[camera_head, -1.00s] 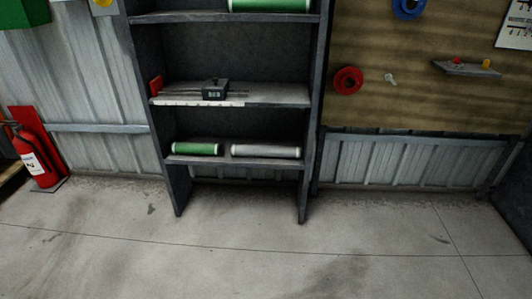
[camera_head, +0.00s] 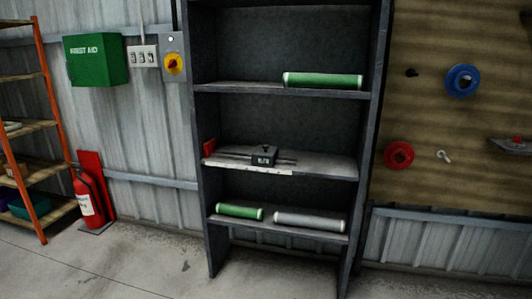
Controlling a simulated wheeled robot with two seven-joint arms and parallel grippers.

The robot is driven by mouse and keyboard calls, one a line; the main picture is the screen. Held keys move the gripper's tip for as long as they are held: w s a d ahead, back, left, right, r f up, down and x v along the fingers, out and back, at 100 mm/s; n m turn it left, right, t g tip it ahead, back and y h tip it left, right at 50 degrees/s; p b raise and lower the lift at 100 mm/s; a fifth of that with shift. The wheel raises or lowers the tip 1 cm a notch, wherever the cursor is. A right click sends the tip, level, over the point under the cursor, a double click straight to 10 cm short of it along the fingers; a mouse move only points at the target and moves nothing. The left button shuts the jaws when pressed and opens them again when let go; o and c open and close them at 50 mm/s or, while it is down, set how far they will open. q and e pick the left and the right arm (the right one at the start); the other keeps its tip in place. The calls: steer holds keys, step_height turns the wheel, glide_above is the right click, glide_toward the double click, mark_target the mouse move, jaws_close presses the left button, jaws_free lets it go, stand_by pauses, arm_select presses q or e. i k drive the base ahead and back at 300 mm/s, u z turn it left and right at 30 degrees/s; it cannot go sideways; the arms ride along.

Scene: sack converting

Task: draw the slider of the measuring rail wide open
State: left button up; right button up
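The measuring rail (camera_head: 233,155) lies on the middle shelf of a dark grey shelf unit, with a red end block (camera_head: 209,147) at its left end. Its slider (camera_head: 264,156), a dark block with a small display, sits on the rods towards their right part, apart from the red block. A pale scale strip (camera_head: 250,168) runs along the shelf's front edge. Neither of my grippers is in view.
The shelf unit (camera_head: 371,120) stands against a corrugated wall. Green rolls and a grey roll lie on its other shelves. A fire extinguisher (camera_head: 88,203) and an orange rack (camera_head: 48,120) stand to the left. The concrete floor (camera_head: 130,265) in front is clear.

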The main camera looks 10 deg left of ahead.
mark_target(264, 155)
steer(key=z, duration=0.45)
steer(key=i, duration=1.25)
steer(key=u, duration=0.45)
steer(key=i, duration=1.05)
steer(key=u, duration=0.65)
